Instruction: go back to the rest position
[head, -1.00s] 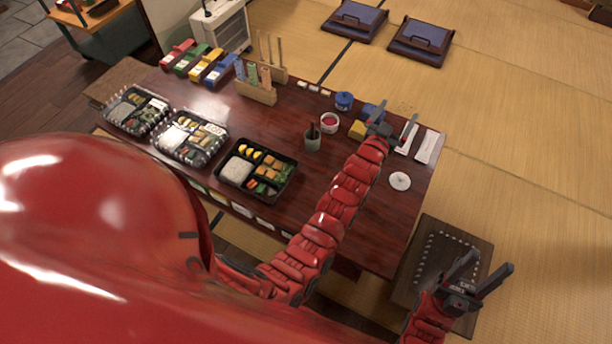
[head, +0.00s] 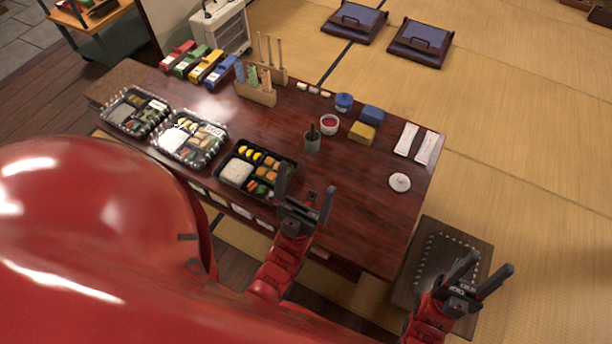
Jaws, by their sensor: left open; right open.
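My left gripper (head: 307,200) is open and empty. It is above the near edge of the dark wooden table (head: 350,220), just right of an open bento box (head: 241,170). Its fingers point away from me, and the left finger overlaps the box's right edge in the picture. I cannot tell the height of the gripper above the table. My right gripper (head: 483,277) is open and empty at the lower right, over a dark stool (head: 430,252) beside the table.
Two lidded bento boxes (head: 191,139) stand to the left. The table's near right part is clear.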

